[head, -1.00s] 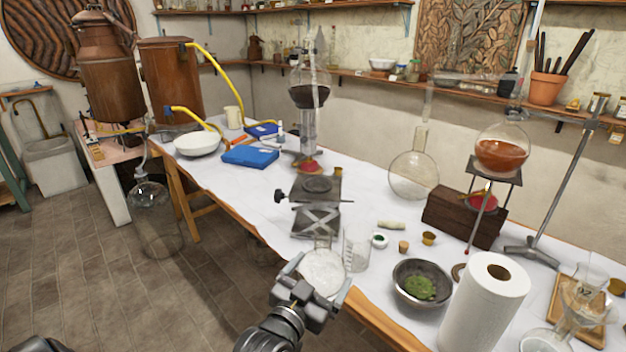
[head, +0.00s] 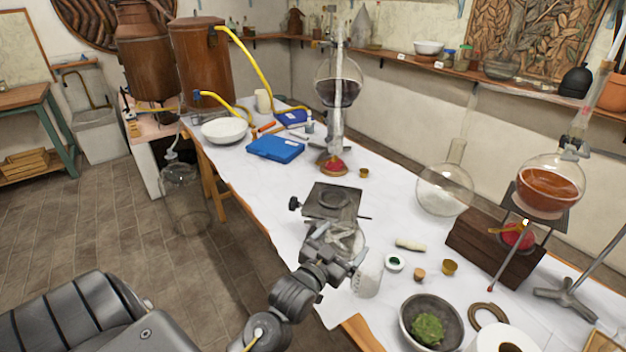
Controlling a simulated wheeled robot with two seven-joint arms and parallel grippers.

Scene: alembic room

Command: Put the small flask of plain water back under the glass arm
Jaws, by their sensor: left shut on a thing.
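The small clear flask (head: 349,238) is in my left gripper (head: 342,251), beyond the near table edge. The gripper hides much of the flask; its round glass shows just past the fingers. A dark lab jack (head: 345,198) with a ring on its top plate stands right behind the gripper. I cannot tell whether the flask touches it. Behind it rises an upright glass column (head: 337,125) beside a round flask of dark liquid (head: 338,82). I cannot clearly make out a glass arm above the jack. My right gripper is not in view.
A glass beaker (head: 367,279) stands close right of my left gripper. A large empty round flask (head: 443,192), a wooden block (head: 480,248), a stone bowl (head: 404,318) and small pots are further right. White cloth around the jack's far side is clear.

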